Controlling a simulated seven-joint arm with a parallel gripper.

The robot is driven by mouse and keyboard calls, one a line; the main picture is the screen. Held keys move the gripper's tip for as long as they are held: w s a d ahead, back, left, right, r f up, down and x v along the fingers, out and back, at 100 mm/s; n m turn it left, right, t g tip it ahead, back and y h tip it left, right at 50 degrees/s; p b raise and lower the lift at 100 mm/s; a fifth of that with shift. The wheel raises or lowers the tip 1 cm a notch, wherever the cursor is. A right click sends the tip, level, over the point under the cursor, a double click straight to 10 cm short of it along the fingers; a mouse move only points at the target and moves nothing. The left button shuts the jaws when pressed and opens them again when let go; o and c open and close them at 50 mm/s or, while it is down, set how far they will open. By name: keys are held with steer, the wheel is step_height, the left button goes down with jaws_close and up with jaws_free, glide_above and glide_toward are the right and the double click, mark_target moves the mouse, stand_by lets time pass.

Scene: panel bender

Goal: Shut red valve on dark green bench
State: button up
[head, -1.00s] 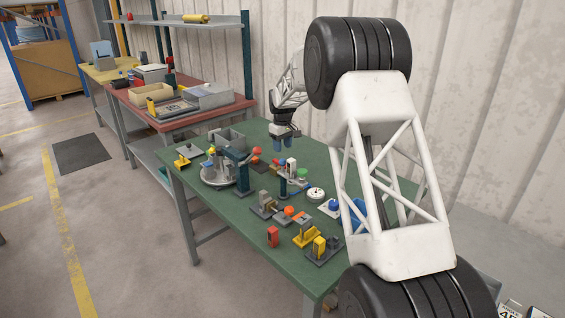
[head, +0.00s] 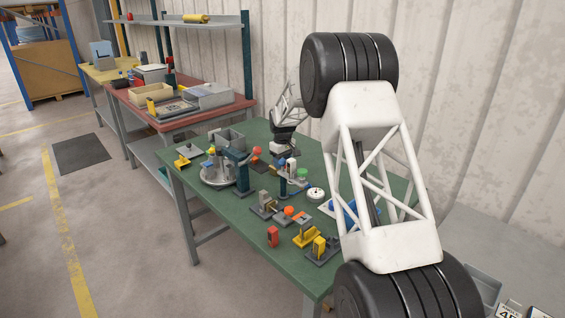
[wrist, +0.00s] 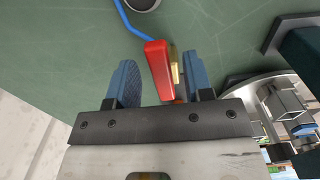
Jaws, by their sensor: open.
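In the wrist view, the red valve handle (wrist: 159,70) lies between the two blue fingers of my gripper (wrist: 160,62), over the green bench (wrist: 80,40). A brass-coloured part (wrist: 174,68) shows beside the handle, close to the right finger. A clear gap separates the handle from the left finger; I cannot tell whether the right finger touches anything. My gripper is open. In the head view, my gripper (head: 284,146) is low over the back of the dark green bench (head: 222,218), partly behind other items. I cannot make out the valve there.
A teal post (head: 242,175) with a red ball and a round grey turntable (head: 218,176) stand near the gripper. Several small fixtures, including a red block (head: 273,236) and yellow clamps (head: 306,236), cover the bench's front. A blue line (wrist: 127,22) runs near the handle.

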jaws_close()
stand_by(0.4)
steer(key=shift+s+a+m, duration=0.2)
steer(key=shift+m, duration=0.6)
jaws_free()
steer(key=shift+r, duration=0.1)
